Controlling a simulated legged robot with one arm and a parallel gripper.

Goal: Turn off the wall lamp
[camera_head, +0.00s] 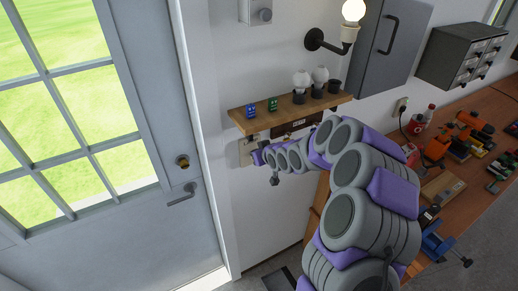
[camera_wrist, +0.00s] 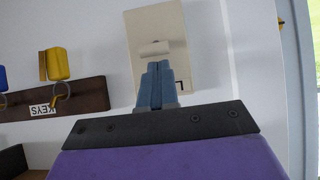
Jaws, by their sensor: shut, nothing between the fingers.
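The wall lamp (camera_head: 352,14) is a glowing white bulb on a dark bracket, at the top of the head view. A beige switch plate (camera_wrist: 171,28) with a pale rocker or toggle (camera_wrist: 154,48) is on the white wall in the wrist view. In the head view the plate (camera_head: 244,152) is partly hidden by my arm. My gripper (camera_wrist: 156,68) is shut and empty, its blue-grey fingertips over the plate just below the toggle. I cannot tell whether they touch. In the head view my arm reaches to the wall below the shelf.
A wooden shelf (camera_head: 290,108) with small figures and bulbs is just above my arm. A key rack (camera_wrist: 55,98) with hanging keys is left of the plate in the wrist view. A door (camera_head: 130,120) stands left; a cluttered workbench (camera_head: 470,185) is right.

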